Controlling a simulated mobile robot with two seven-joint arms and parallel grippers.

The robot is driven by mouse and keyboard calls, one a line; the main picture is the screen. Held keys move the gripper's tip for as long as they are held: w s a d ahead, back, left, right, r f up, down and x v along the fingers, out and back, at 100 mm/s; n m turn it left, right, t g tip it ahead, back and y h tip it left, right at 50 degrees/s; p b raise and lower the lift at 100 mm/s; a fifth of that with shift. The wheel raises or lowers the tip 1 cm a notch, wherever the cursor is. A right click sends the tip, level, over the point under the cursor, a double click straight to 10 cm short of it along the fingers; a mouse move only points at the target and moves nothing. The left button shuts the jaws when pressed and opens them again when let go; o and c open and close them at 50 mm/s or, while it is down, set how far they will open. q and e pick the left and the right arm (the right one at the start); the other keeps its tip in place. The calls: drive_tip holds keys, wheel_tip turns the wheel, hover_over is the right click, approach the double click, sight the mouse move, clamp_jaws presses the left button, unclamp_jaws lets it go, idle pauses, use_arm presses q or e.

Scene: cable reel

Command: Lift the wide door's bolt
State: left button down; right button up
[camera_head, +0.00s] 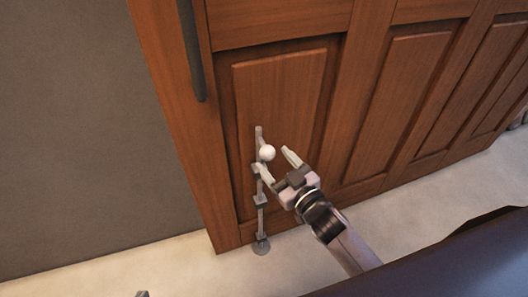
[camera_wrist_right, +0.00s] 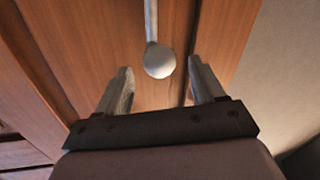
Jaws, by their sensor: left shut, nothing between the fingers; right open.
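The wide brown door (camera_head: 280,90) has a grey vertical bolt (camera_head: 261,220) with a round white knob (camera_head: 267,153) low near its left edge. The bolt's lower end meets a round plate on the floor. My right gripper (camera_head: 277,160) is open, with a finger to either side of the knob. In the right wrist view the knob (camera_wrist_right: 159,62) appears between the open fingertips (camera_wrist_right: 160,72), with gaps on both sides; contact is not visible. Only a small tip of my left gripper (camera_head: 142,294) shows at the bottom edge, shut and away from the bolt.
A dark vertical handle (camera_head: 192,50) is on the door above the bolt. A grey wall (camera_head: 80,130) stands to the left. A dark surface (camera_head: 440,265) fills the lower right.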

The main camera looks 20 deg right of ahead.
sight(264, 146)
drive_tip(key=x, duration=0.4)
drive_tip(key=shift+w+a, duration=0.2)
drive_tip(key=shift+w, duration=0.5)
use_arm(q)
drive_tip(key=shift+w+f, duration=0.15)
drive_tip(key=shift+f, duration=0.05)
use_arm(e)
drive_tip(key=shift+w, duration=0.25)
